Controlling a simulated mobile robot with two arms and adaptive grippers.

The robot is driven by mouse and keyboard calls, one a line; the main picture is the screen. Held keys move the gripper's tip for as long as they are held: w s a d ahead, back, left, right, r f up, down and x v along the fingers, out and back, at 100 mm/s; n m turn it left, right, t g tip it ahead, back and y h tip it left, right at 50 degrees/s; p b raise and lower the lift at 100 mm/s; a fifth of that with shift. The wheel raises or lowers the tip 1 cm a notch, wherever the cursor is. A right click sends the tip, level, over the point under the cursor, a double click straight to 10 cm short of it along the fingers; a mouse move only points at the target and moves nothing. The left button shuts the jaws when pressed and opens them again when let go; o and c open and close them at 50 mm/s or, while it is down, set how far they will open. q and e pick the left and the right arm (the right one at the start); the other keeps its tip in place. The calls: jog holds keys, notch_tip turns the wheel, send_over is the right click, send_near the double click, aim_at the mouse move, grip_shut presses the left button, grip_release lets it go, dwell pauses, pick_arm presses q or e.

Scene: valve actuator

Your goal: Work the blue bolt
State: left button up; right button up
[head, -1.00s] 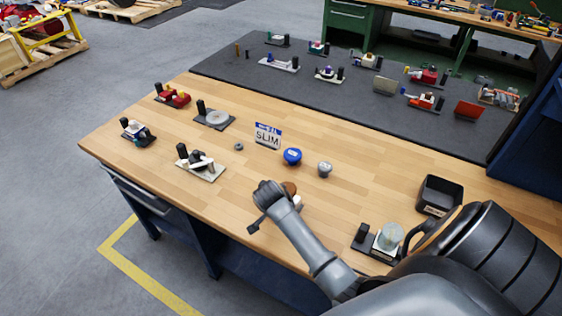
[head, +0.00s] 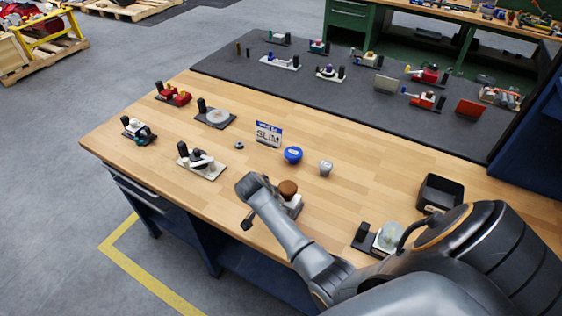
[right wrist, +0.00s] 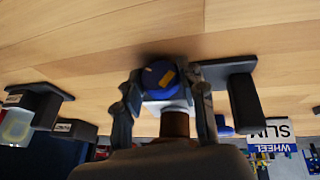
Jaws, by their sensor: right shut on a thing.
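The blue bolt (right wrist: 159,75), with a yellow mark on its face, sits between the two fingers of my right gripper (right wrist: 162,90) in the right wrist view. The gripper is shut on it. The bolt is on a pale block of a fixture with a brown knob (right wrist: 175,124) behind it and a dark base plate (right wrist: 218,68) beside it. In the head view the brown knob (head: 288,187) and part of the pale block (head: 294,202) show beside my right wrist. The bolt is hidden there behind my arm. My left gripper is not in view.
A blue round knob (head: 293,155), a grey knob (head: 326,168) and a SLIM sign (head: 268,135) stand behind my right arm. A black bin (head: 439,193) and another fixture (head: 387,238) are to the right. Several fixtures stand at the left. Bare wood lies between.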

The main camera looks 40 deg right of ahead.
jog(key=o, duration=1.2)
jog(key=shift+c, duration=0.2)
jog(key=v, duration=1.2)
